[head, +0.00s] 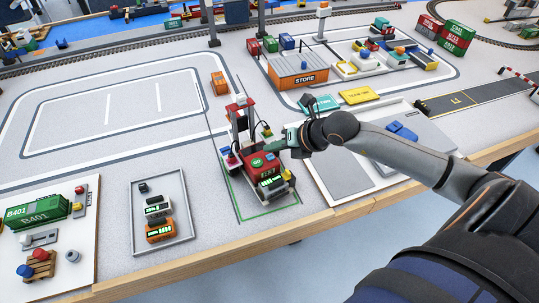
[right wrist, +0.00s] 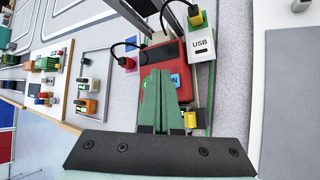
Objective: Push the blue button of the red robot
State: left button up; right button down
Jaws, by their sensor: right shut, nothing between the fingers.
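The red robot (head: 252,169) stands inside a green outline near the table's front edge, with a red mast behind it. Its red body (right wrist: 160,52) also fills the middle of the right wrist view. A blue button with white lettering (right wrist: 175,80) shows just right of the fingertips there, partly hidden by them. My right gripper (head: 270,148) is shut and empty, its green fingers reaching over the red robot from the right. In the right wrist view its fingertips (right wrist: 157,74) overlap the robot's top. I cannot tell whether they touch it. My left gripper is not in view.
A USB block (right wrist: 202,45) with a green part stands beside the robot. A grey tray (head: 136,209) with small devices lies to the left. An orange STORE building (head: 297,72) stands behind. A white-rimmed board (head: 340,181) lies under my right arm.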

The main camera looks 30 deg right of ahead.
aim_at(273, 160)
jog(key=shift+f, duration=0.15)
dwell(0.3)
jog(key=shift+f+b, duration=0.35)
jog(key=shift+b, duration=0.1)
jog(key=shift+f+b, duration=0.35)
jog(key=shift+f, duration=0.1)
dwell(0.4)
jog(key=shift+r, duration=0.1)
jog(key=shift+r+p, duration=0.65)
jog(key=shift+r, duration=0.15)
notch_tip(273, 160, up, 6)
jog(key=p, duration=0.4)
